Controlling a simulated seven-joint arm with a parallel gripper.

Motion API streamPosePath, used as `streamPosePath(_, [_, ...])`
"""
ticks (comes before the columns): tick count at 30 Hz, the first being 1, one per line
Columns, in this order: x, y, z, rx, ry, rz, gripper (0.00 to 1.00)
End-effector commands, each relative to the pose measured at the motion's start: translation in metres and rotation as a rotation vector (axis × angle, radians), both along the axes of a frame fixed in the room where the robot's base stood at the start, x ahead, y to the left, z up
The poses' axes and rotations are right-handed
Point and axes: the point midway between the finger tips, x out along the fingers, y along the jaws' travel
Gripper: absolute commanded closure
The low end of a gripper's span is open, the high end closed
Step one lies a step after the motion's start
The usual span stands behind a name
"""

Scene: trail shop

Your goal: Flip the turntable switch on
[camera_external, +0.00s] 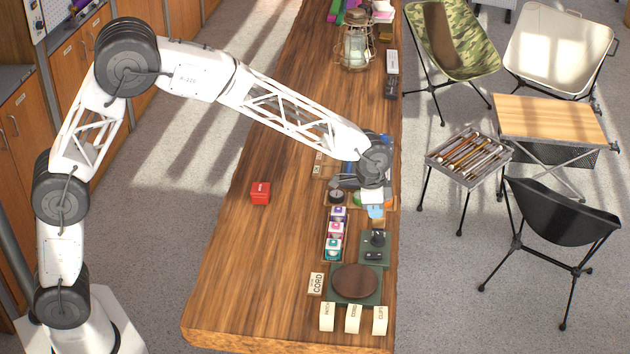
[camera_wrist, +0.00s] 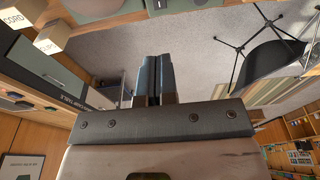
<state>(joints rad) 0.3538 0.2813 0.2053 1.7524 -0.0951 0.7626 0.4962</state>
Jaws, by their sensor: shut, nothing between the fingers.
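The turntable (camera_external: 355,282) is a brown round disc on a green base near the front end of the wooden counter. A green control panel (camera_external: 373,262) with black knobs or switches lies just behind it. Which way the switch is set is too small to tell. My gripper (camera_external: 376,212) is above the counter, just behind the panel in the external view, apart from it. Its fingers (camera_wrist: 153,75) are shut and empty.
Coloured spools (camera_external: 335,230) in a tray stand left of the panel. A red box (camera_external: 260,193) sits alone to the left. The counter's left side is mostly clear.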

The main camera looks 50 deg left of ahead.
Motion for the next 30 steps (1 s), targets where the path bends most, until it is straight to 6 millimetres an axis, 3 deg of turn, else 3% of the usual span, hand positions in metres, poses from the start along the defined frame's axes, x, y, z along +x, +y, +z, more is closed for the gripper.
streamPosePath(16, [0.001, -0.001, -0.012, 0.000, 0.000, 0.000, 1.00])
streamPosePath(30, [0.008, -0.008, -0.073, 0.001, 0.001, 0.000, 1.00])
